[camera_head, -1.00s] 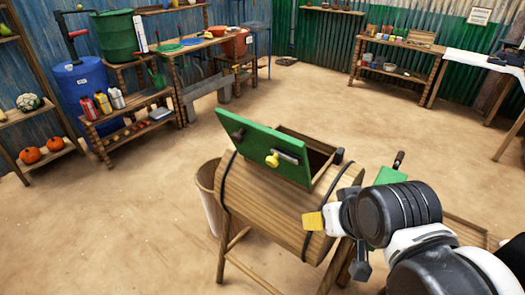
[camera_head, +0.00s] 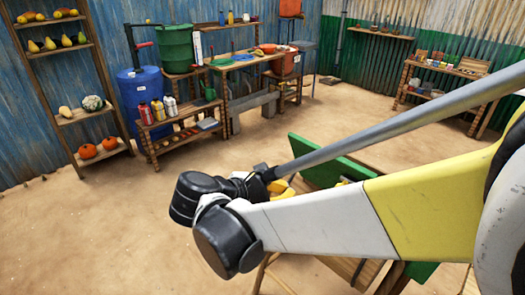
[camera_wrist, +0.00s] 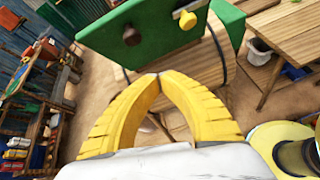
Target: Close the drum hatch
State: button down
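The green drum hatch (camera_wrist: 118,28) stands open at the top of the wrist view, with a dark knob and a yellow knob on its face. In the head view, the upper part of the hatch (camera_head: 309,147) shows behind my arm. The wooden drum (camera_wrist: 192,62) shows below and beside the hatch in the wrist view; my arm hides most of it in the head view. My gripper (camera_wrist: 158,76) has its yellow fingertips together, with nothing visible between them. The tips appear just below the hatch's edge; I cannot tell whether they touch it.
A wooden table (camera_wrist: 288,38) and a white bucket (camera_wrist: 259,51) are at the right of the wrist view. In the head view, a blue barrel (camera_head: 146,98), shelves (camera_head: 75,119) and a workbench stand along the back. The sandy floor at left is clear.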

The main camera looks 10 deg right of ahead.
jog(key=a+r+n+t+h, duration=0.1)
jog(key=a+n+h, duration=0.15)
jog(key=a, duration=0.35)
jog(key=w+r+b+x, duration=0.1)
jog(key=r+b+x, duration=0.1)
jog(key=x, duration=1.1)
jog(key=shift+w+d+r+y+b, duration=0.15)
jog(key=shift+d+y+b, duration=0.25)
jog(key=shift+b, duration=0.4)
jog(key=shift+r, duration=0.15)
